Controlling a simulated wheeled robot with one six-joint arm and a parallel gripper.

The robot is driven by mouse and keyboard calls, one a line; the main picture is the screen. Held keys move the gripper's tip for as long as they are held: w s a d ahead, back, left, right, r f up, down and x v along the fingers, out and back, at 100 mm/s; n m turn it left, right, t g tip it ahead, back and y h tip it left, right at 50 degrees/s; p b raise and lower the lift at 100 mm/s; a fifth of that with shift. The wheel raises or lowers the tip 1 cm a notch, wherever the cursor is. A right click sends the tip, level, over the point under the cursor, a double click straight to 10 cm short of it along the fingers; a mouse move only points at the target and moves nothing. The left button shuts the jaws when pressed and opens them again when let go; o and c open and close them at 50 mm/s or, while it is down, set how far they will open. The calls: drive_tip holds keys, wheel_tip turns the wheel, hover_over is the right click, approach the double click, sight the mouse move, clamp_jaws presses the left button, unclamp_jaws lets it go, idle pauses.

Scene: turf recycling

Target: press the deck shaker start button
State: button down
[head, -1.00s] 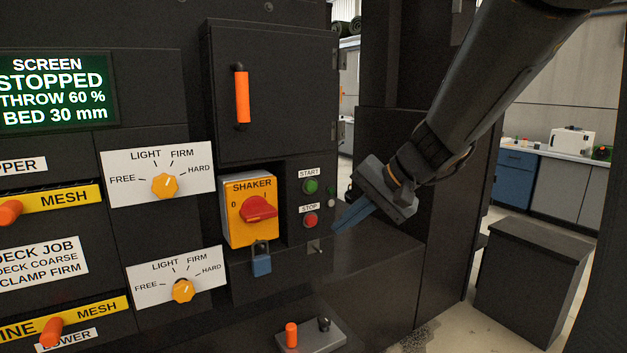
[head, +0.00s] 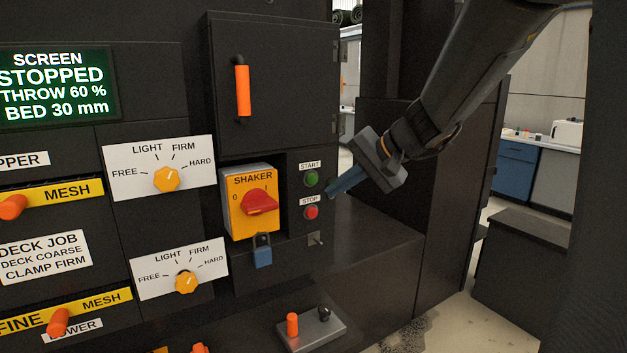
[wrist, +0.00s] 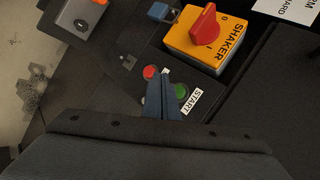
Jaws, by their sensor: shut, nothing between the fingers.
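The green start button (head: 312,179) sits on the dark panel under a START label, above the red stop button (head: 311,212). My gripper (head: 331,192) is shut and empty, its blue fingertips just right of the two buttons in the head view. In the wrist view the green button (wrist: 181,91) is right of my fingers (wrist: 156,78) and the red button (wrist: 150,72) is by their tips. I cannot tell whether the fingers touch the panel. The screen (head: 56,84) reads STOPPED.
Left of the buttons is the yellow SHAKER box (head: 250,203) with a red rotary handle and a blue padlock (head: 263,251) below. A small toggle switch (head: 316,239) is under the stop button. A cabinet door with an orange handle (head: 242,91) is above.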

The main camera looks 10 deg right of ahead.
drive_tip(key=shift+w+a, duration=0.25)
drive_tip(key=shift+w, duration=0.55)
drive_tip(key=shift+w+a, duration=0.3)
drive_tip(key=shift+w, duration=0.5)
drive_tip(key=shift+w+a, duration=0.25)
drive_tip(key=shift+w, duration=0.55)
drive_tip(key=shift+w, duration=0.15)
drive_tip(key=shift+w+a+b, duration=0.2)
drive_tip(key=shift+w+b, duration=0.05)
drive_tip(key=shift+b, duration=0.05)
drive_tip(key=shift+w+a, duration=0.1)
drive_tip(key=shift+w, duration=0.35)
idle(0.9)
drive_tip(key=shift+s, duration=0.1)
drive_tip(key=shift+s+d+b, duration=0.25)
drive_tip(key=shift+s+b, duration=0.1)
drive_tip(key=shift+s, duration=0.4)
drive_tip(key=s, duration=0.1)
drive_tip(key=s+d, duration=0.1)
drive_tip(key=s, duration=0.1)
drive_tip(key=s+b, duration=0.1)
drive_tip(key=shift+s+d, duration=0.3)
drive_tip(key=shift+s, duration=0.05)
